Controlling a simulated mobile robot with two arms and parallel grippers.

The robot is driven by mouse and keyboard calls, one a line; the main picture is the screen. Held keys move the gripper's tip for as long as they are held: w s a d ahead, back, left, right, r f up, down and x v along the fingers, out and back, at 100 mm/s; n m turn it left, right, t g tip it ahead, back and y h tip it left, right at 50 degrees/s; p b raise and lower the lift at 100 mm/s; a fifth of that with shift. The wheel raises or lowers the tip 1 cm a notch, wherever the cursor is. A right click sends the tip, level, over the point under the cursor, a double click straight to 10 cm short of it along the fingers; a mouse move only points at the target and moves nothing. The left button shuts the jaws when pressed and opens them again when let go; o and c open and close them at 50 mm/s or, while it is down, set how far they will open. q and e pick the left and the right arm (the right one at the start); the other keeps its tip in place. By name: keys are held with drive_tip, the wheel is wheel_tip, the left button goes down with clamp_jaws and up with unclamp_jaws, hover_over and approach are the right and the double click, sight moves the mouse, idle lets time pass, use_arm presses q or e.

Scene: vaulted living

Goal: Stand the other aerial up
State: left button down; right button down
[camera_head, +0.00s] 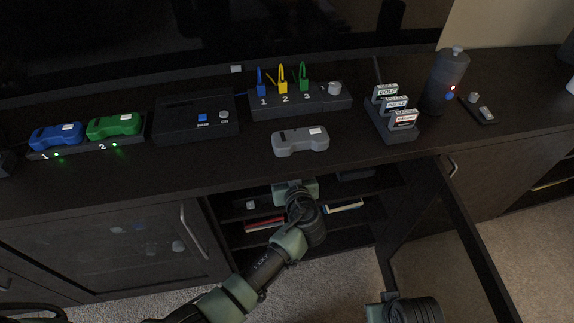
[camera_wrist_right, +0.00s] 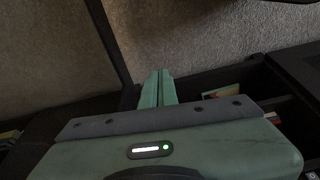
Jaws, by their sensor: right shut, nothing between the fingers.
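A thin dark rod (camera_head: 377,69), perhaps an aerial, rises steeply behind the cartridge rack (camera_head: 393,133). Its foot is hidden by the cartridges. I cannot make out a second aerial against the dark screen and console top. My left gripper (camera_head: 295,188) is at the console's front edge, below the grey game controller (camera_head: 300,142) in the picture; its fingers are hidden. My right gripper (camera_wrist_right: 158,74) is shut and empty in the right wrist view, with carpet and the open cabinet behind it. Its fingers do not show in the head view.
The console top holds blue (camera_head: 55,137) and green (camera_head: 115,125) controllers, a black box (camera_head: 193,119), a numbered block (camera_head: 300,103) with coloured loops, and a dark canister (camera_head: 444,82). An open cabinet door (camera_head: 468,238) juts out at the right.

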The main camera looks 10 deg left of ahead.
wheel_tip(320, 180, down, 2)
drive_tip(key=shift+f, duration=0.1)
use_arm(q)
drive_tip(key=c, duration=1.5)
unclamp_jaws()
